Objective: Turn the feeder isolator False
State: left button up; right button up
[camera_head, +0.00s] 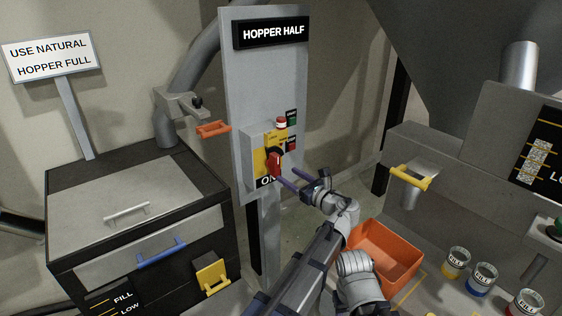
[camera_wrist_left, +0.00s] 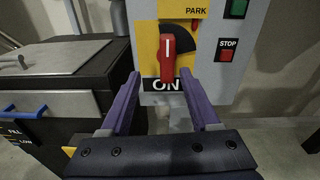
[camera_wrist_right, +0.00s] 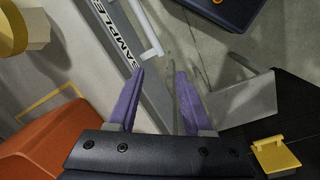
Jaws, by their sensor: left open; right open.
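The feeder isolator is a red rotary handle (camera_head: 275,163) on a yellow plate, on the grey control box of an upright panel. In the left wrist view the handle (camera_wrist_left: 168,58) stands upright, its lower end at the ON label (camera_wrist_left: 165,85); a PARK label (camera_wrist_left: 196,12) is at the upper right. My left gripper (camera_head: 294,180) is open in front of the handle. Its purple fingers lie on either side of the handle in the left wrist view, with no visible contact. My right gripper (camera_wrist_right: 158,85) is open and empty in its wrist view, over the floor area.
A STOP button (camera_wrist_left: 227,55) and a green button (camera_wrist_left: 237,8) are right of the handle. The panel sign (camera_head: 271,32) reads HOPPER HALF; another sign (camera_head: 51,56) reads USE NATURAL HOPPER FULL. An orange bin (camera_head: 405,262) and several small cans stand at right.

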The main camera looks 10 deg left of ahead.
aim_at(278, 162)
pick_arm(q)
jog(key=shift+m+t, duration=0.3)
jog(key=shift+m, duration=0.2)
jog(key=shift+w+d+r+x, duration=0.1)
jog(key=shift+w+r+x, duration=0.1)
jog(key=shift+x, duration=1.2)
jog(key=shift+w+d+r+x, duration=0.1)
jog(key=shift+d+r+x, duration=0.1)
jog(key=shift+x, duration=1.15)
jog(key=shift+w+d+r+x, duration=0.15)
jog(key=shift+r+x, duration=0.1)
jog(key=shift+x, duration=1.15)
jog(key=shift+a, duration=0.1)
grip_shut()
